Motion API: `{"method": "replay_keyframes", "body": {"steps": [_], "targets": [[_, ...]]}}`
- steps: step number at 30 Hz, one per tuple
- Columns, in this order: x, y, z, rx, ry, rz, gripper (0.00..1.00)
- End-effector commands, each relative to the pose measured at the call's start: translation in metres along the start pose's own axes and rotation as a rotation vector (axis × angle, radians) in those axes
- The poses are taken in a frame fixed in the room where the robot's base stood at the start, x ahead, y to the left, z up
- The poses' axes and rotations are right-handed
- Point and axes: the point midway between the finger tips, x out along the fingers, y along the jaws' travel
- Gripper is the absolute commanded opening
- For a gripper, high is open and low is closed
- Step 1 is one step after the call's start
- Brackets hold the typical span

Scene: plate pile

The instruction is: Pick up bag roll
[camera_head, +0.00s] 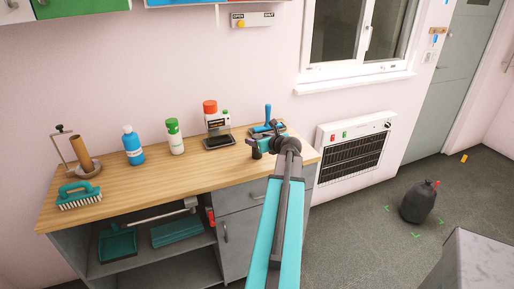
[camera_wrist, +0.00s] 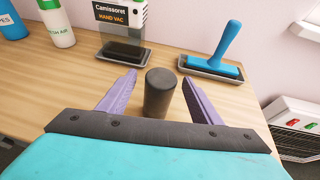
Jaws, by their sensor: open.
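A dark grey cylinder, which looks like the bag roll (camera_wrist: 160,94), stands upright on the wooden worktop (camera_wrist: 75,100). In the wrist view it sits between the two purple fingers of my gripper (camera_wrist: 160,95), with gaps on both sides. My gripper is open, and its fingers reach along either side of the roll. I cannot tell whether its lower end is clear of the palm edge. In the head view my gripper (camera_head: 254,144) is small at the right end of the worktop, with a dark part of the roll (camera_head: 256,154) just below it.
A green-capped bottle (camera_head: 174,137) and blue bottle (camera_head: 132,146) stand further left. A wall heater (camera_head: 352,148) is right of the worktop.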

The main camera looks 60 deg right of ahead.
Motion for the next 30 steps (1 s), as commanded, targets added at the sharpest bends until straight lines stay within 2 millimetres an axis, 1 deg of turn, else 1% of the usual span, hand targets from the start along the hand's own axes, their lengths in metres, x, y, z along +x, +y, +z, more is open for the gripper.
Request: {"method": "replay_keyframes", "body": {"steps": [4, 7, 15, 19, 23, 30], "targets": [[0.004, 0.0, 0.001, 0.0, 0.0, 0.001, 0.59], [0.01, -0.001, 0.001, 0.0, 0.0, 0.001, 0.59], [0.038, -0.001, 0.0, 0.0, 0.0, 0.002, 0.59], [0.048, -0.001, -0.001, -0.001, 0.001, 0.002, 0.59], [0.052, 0.0, -0.002, -0.001, 0.0, 0.002, 0.59], [0.053, 0.0, -0.002, -0.001, 0.0, 0.002, 0.59]]}}
